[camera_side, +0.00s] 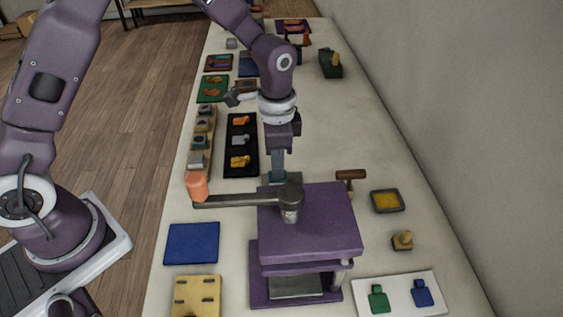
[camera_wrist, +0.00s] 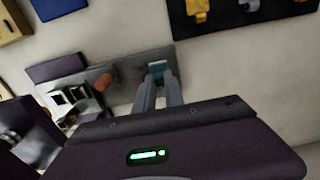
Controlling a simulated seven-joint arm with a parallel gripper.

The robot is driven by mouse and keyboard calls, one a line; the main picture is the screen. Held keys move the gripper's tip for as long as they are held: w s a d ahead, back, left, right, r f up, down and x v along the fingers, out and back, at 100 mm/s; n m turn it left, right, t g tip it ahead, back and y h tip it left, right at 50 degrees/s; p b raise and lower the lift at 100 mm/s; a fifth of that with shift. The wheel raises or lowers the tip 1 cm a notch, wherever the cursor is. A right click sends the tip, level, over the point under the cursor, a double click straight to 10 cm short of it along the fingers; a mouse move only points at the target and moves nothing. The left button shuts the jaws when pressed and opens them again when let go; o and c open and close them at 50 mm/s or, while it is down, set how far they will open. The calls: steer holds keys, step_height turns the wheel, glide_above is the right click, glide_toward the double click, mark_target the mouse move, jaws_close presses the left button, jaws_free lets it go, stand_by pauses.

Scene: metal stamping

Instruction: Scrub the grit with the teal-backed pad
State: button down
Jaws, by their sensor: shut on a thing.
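The teal-backed pad (camera_wrist: 157,66) is between the fingertips of my gripper (camera_wrist: 160,76) in the wrist view. In the side view my gripper (camera_side: 278,170) points down behind the purple press, with a bit of the teal pad (camera_side: 277,177) at its tips. The pad is over a grey plate (camera_wrist: 128,72), which shows partly in the side view (camera_side: 265,179) behind the press. I cannot tell whether the pad touches the plate. The grit cannot be made out; the pad, fingers and press hide part of the plate.
The purple press (camera_side: 325,225) stands just in front of my gripper, its lever with an orange knob (camera_side: 197,186) reaching left. A black tray (camera_side: 241,128) lies behind to the left. A wooden-handled hammer (camera_side: 350,176) and a yellow-filled tray (camera_side: 387,201) are to the right.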

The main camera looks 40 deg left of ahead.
steer(key=shift+f, duration=0.65)
stand_by(1.1)
steer(key=shift+w+d, duration=0.8)
steer(key=shift+s+a, duration=0.85)
steer(key=shift+w+d, duration=0.85)
steer(key=shift+d, duration=0.05)
